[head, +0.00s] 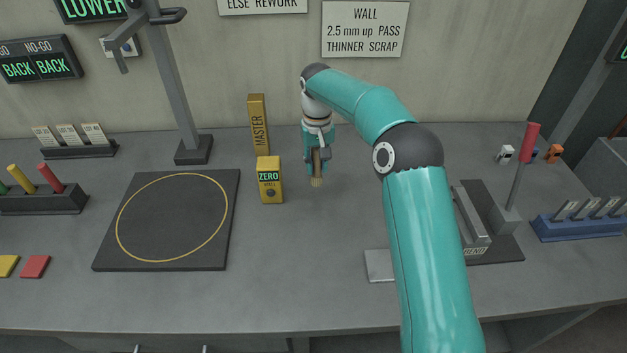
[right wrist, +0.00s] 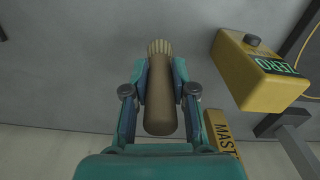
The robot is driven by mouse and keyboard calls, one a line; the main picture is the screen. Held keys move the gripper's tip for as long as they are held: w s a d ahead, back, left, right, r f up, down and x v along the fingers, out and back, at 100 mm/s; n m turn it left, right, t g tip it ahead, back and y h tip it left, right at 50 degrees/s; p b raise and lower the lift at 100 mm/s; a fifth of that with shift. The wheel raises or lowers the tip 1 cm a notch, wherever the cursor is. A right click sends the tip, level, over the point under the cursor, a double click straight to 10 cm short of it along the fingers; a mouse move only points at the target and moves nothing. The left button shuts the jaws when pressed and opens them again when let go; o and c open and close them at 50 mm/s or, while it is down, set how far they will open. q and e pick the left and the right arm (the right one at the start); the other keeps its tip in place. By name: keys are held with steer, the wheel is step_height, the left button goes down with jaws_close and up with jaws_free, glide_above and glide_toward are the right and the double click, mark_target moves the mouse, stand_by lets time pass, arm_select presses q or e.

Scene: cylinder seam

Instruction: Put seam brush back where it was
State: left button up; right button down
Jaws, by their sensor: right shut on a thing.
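The seam brush (head: 317,181) has a brown handle and pale bristles. In the head view it points bristles down in my right gripper (head: 317,158), just right of the yellow ZERO box (head: 270,180). In the right wrist view the brush (right wrist: 160,98) lies between the two fingers of my right gripper (right wrist: 158,95), which is shut on its handle. The bristles are close to the grey bench top; I cannot tell whether they touch it. My left gripper is not in view.
A yellow MASTER block (head: 258,125) stands behind the ZERO box. A black mat (head: 105,255) with a yellow ring lies to the left. A grey post stand (head: 193,150) rises behind it. A dark fixture with a red-handled tool (head: 530,140) stands right.

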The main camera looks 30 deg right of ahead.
mark_target(317, 148)
steer(key=shift+f, duration=2.35)
steer(key=c, duration=0.9)
jaws_free()
steer(key=shift+f, duration=0.15)
steer(key=shift+c, duration=0.2)
step_height(317, 148, up, 12)
steer(key=shift+r+p, duration=0.1)
steer(key=shift+p, duration=0.45)
